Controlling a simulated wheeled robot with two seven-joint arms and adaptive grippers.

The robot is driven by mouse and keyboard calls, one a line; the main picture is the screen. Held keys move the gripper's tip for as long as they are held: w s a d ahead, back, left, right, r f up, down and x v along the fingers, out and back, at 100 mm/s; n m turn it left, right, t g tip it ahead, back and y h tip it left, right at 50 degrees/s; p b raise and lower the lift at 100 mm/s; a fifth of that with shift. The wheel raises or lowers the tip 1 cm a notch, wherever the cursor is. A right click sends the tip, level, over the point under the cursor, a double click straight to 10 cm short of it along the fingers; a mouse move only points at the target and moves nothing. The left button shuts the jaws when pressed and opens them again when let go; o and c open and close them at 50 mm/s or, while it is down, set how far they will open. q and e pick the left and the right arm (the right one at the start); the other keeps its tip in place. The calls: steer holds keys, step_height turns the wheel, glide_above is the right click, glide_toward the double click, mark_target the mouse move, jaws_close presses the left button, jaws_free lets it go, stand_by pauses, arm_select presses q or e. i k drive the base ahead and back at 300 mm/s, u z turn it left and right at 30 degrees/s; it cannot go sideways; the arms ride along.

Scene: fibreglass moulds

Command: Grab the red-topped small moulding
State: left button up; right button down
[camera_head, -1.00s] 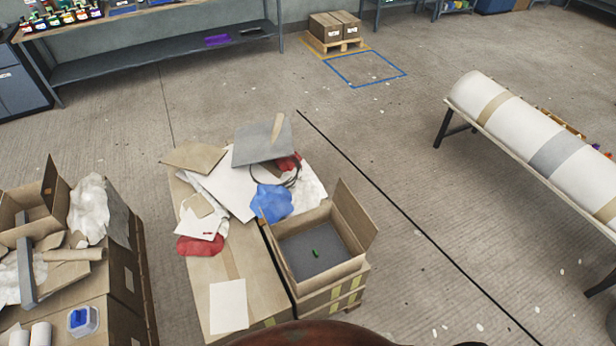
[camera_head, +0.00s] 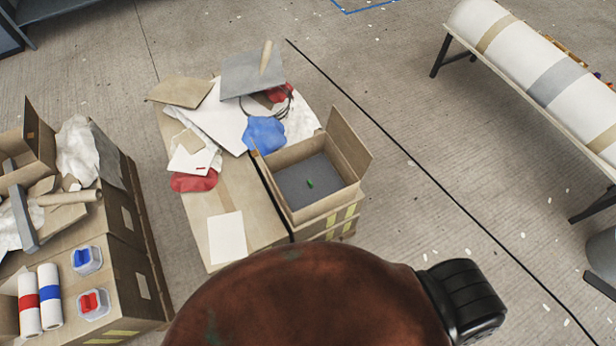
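The red-topped small moulding (camera_head: 93,304) is a small pale, square-cornered piece with a red top. It stands on the cardboard surface (camera_head: 125,292) at the lower left. A similar blue-topped moulding (camera_head: 86,260) stands just behind it. Two upright-looking white rolls, one with a red band (camera_head: 28,303) and one with a blue band (camera_head: 50,297), lie to its left. Neither of my grippers is in view.
An open cardboard box (camera_head: 345,200) with a small green piece (camera_head: 310,184) inside is at the centre. Beside it are a blue bag (camera_head: 265,134), a red bag (camera_head: 194,181) and loose sheets. A white roll (camera_head: 510,48) lies on a bench at right. Open floor lies between.

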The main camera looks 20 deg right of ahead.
mark_target(95, 304)
steer(key=u, duration=2.05)
